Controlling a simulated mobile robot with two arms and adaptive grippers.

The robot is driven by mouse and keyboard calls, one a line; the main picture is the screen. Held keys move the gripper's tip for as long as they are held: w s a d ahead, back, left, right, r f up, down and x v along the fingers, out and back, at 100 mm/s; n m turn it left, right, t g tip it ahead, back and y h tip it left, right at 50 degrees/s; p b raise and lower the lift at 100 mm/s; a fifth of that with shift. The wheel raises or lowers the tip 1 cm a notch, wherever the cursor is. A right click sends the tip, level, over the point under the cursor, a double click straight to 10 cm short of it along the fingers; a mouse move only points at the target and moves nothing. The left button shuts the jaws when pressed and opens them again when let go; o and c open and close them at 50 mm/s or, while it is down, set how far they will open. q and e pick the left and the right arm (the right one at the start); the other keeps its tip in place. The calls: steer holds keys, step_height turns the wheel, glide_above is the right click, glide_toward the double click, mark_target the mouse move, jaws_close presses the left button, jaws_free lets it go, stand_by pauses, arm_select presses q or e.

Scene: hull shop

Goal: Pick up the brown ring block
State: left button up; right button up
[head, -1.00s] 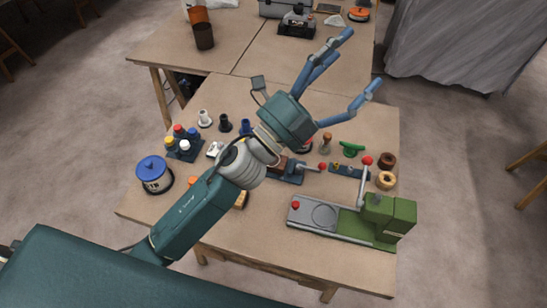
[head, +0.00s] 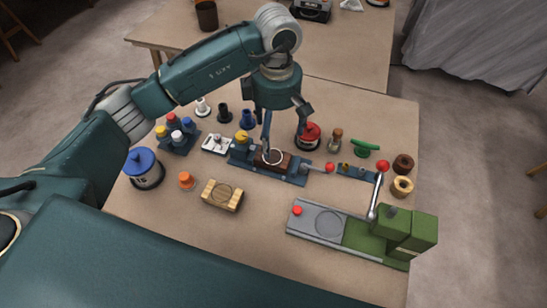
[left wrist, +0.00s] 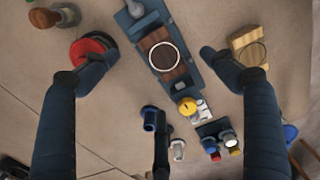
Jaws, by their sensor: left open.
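The brown ring block (head: 272,160) is a dark wooden block with a pale ring on top. It sits in a blue vise-like fixture (head: 241,154) mid-table. In the left wrist view the block (left wrist: 160,56) lies between the spread fingers, farther from the camera. My left gripper (head: 285,141) is open and empty, pointing down above the fixture; one finger overlaps the block's left part in the head view. The gripper also shows in the left wrist view (left wrist: 137,66). I cannot tell the exact height gap. My right gripper is not in view.
A red-topped round can (head: 308,136) stands close to one finger. A light wooden block (head: 222,195) lies in front, a green press (head: 395,235) at the front right. A blue-lidded tin (head: 144,167) and several small bottles (head: 178,136) stand left. The table's front middle is clear.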

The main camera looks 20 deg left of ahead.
mark_target(274, 153)
arm_select(q)
step_height(274, 153, down, 3)
steer(key=shift+f, duration=0.2)
steer(key=f, duration=0.1)
steer(key=f+p, duration=0.1)
steer(key=f, duration=0.1)
steer(key=f+p, duration=0.1)
steer(key=shift+w+a+f, duration=0.3)
steer(key=shift+f, duration=0.4)
steer(key=c, duration=1.3)
